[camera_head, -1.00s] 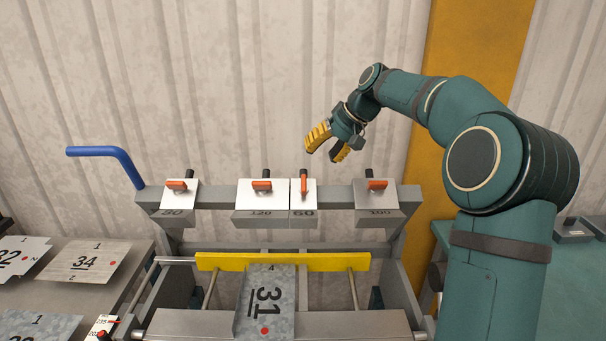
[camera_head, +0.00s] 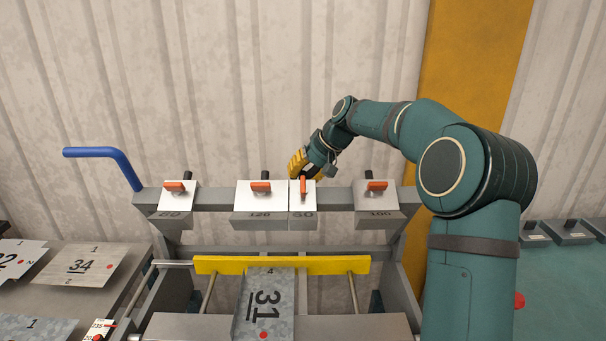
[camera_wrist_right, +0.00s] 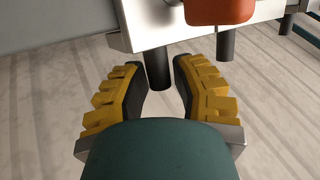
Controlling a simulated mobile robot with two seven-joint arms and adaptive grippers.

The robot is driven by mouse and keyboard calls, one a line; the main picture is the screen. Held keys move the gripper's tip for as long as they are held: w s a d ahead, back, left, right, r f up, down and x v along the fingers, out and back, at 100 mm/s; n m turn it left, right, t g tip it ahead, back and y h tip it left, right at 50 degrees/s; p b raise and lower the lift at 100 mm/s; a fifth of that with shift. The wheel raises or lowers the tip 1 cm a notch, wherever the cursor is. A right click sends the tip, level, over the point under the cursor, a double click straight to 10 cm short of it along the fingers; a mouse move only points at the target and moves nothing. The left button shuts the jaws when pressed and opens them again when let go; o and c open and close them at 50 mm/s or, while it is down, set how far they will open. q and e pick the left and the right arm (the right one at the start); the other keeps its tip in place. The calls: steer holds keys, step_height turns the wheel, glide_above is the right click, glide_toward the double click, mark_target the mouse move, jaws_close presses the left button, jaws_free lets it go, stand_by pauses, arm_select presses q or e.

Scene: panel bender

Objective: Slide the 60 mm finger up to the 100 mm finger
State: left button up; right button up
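The 60 mm finger (camera_head: 302,197) is the narrow bright block on the grey beam, touching or nearly touching the 120 finger (camera_head: 262,197) on its left. Its orange lever (camera_head: 303,185) stands upright. The 100 mm finger (camera_head: 377,197) sits to the right across a gap, with its lever lying sideways. My right gripper (camera_head: 299,164) is just behind and above the 60 mm finger. In the right wrist view the gripper (camera_wrist_right: 160,75) is open, with a dark peg (camera_wrist_right: 159,72) between its fingertips, apart from both. My left gripper is not in view.
The leftmost finger (camera_head: 177,197) stands apart on the beam (camera_head: 336,197). A blue handle (camera_head: 105,156) rises at the left. Bare beam lies between the 60 and 100 mm fingers.

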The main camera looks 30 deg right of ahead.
jaws_close()
steer(key=s+d, duration=0.4)
steer(key=d, duration=0.3)
steer(key=shift+s+p, duration=0.2)
steer(key=shift+p, duration=0.1)
steer(key=o, duration=0.6)
jaws_free()
steer(key=shift+d, duration=0.1)
steer(key=shift+o, duration=0.2)
